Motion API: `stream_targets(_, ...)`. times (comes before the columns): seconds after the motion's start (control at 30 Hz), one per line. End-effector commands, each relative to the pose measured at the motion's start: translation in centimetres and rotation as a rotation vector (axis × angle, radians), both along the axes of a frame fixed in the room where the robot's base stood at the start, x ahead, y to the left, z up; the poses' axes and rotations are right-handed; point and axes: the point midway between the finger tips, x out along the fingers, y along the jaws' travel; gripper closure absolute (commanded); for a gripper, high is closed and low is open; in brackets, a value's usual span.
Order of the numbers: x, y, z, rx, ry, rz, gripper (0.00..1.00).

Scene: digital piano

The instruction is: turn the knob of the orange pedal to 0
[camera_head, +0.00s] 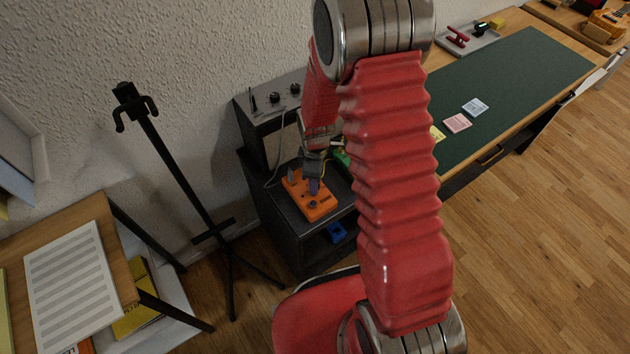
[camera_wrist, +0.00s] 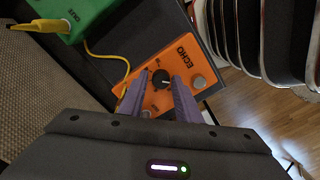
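The orange pedal (camera_head: 322,209) labelled ECHO sits on top of a dark cabinet in the head view. It also shows in the wrist view (camera_wrist: 186,55). Its black knob (camera_wrist: 161,79) has a light pointer mark and small scale print around it, too small to read. My gripper (camera_head: 314,186) is over the pedal, pointing down at it. In the wrist view its two purple fingers (camera_wrist: 160,82) stand apart, one on each side of the knob. Small gaps seem to show between the fingertips and the knob; contact cannot be made out. A silver footswitch (camera_wrist: 199,82) lies to the right.
A green pedal (camera_wrist: 80,14) with a yellow plug stands beside the orange one. A yellow cable (camera_wrist: 112,57) runs near the orange pedal. A dark amplifier (camera_head: 268,112) is behind, against the wall. A blue pedal (camera_head: 337,232) is lower down in the cabinet. A black stand (camera_head: 184,177) is left.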

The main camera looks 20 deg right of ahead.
Motion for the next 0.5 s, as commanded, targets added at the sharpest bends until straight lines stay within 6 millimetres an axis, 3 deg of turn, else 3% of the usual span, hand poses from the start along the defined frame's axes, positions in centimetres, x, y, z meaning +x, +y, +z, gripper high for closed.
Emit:
stream_targets(0.13, -0.08, 0.0, -0.04, 0.0, 0.002, -0.001, 0.59)
stream_targets(0.5, -0.1, 0.0, 0.28, 0.0, 0.002, -0.001, 0.58)
